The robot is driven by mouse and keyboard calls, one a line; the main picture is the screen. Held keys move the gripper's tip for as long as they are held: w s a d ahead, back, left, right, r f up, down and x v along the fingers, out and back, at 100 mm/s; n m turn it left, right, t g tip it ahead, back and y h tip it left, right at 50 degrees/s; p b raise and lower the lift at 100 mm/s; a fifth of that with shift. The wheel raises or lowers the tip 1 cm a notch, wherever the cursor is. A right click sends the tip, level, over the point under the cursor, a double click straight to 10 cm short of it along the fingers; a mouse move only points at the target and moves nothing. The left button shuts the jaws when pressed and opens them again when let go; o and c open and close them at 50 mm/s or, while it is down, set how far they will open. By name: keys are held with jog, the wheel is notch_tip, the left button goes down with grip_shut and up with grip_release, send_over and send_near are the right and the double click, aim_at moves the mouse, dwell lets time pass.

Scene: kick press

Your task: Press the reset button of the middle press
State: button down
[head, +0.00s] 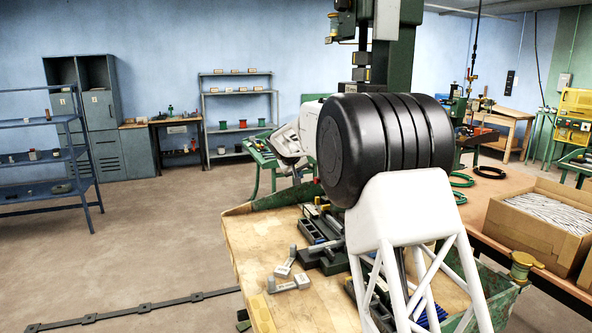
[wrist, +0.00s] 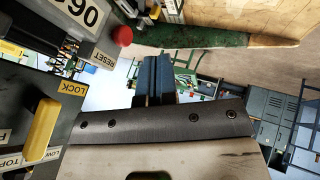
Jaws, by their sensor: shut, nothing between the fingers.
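In the wrist view a red round button (wrist: 122,35) sits on a grey panel (wrist: 95,55), beside a label reading RESET. My gripper (wrist: 154,62) shows as two blue-tipped fingers close together, empty, a little to the right of and below the button in that picture. I see a gap between them and the button; the depth is hard to tell. In the head view my arm hides the gripper and most of the press, whose green column (head: 400,50) rises behind it.
A yellow handle (wrist: 41,133) by a LOCK label stands at the panel's left in the wrist view. In the head view the wooden bench top (head: 255,240) carries grey parts (head: 285,283) and dark tooling. A cardboard box (head: 540,222) stands at the right. Open floor lies left.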

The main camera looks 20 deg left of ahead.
aim_at(317, 180)
jog(key=w+d+f, duration=0.3)
jog(key=w, duration=0.2)
jog(key=shift+f, duration=0.15)
jog(key=shift+w, duration=0.15)
dwell(0.4)
